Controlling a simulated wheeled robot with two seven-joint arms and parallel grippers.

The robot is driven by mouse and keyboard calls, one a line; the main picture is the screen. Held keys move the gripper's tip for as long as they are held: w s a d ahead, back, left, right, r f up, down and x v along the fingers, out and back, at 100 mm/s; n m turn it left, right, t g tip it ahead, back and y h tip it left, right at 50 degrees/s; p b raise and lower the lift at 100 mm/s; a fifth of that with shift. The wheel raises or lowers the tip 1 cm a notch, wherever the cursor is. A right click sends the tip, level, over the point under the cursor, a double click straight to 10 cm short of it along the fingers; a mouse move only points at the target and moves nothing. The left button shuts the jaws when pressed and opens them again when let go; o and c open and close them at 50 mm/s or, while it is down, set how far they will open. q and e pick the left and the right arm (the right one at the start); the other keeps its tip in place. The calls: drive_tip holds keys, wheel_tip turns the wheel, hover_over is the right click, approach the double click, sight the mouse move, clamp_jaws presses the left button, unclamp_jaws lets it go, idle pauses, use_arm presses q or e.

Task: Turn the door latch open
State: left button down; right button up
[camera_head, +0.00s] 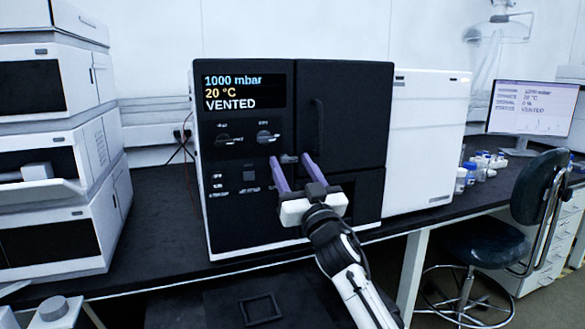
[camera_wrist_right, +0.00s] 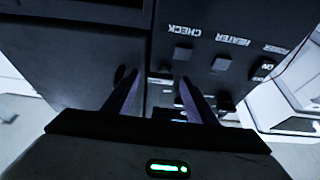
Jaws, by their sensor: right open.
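The dark instrument door (camera_head: 343,105) is closed on the front of a black-fronted instrument (camera_head: 231,240) and has a vertical handle (camera_head: 318,122). A small pale piece, seemingly the door latch (camera_head: 289,159), shows at the door's left edge, between my right gripper's fingertips. My right gripper (camera_head: 291,157) has purple fingers, apart and pointing at the front panel. In the right wrist view, the open fingers (camera_wrist_right: 159,78) straddle the panel seam, with a small latch-like piece between them. I cannot tell whether they touch it. My left gripper is out of view.
The display (camera_head: 244,91) reads 1000 mbar, 20 °C, VENTED. Knobs (camera_head: 268,137) and small buttons sit left of the door. A stacked white instrument (camera_head: 82,150) stands at left. Vials (camera_head: 480,162), a monitor (camera_head: 533,107) and a chair (camera_head: 480,240) are at right.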

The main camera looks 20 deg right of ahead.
drive_tip(key=shift+w, duration=0.1)
drive_tip(key=c, duration=1.1)
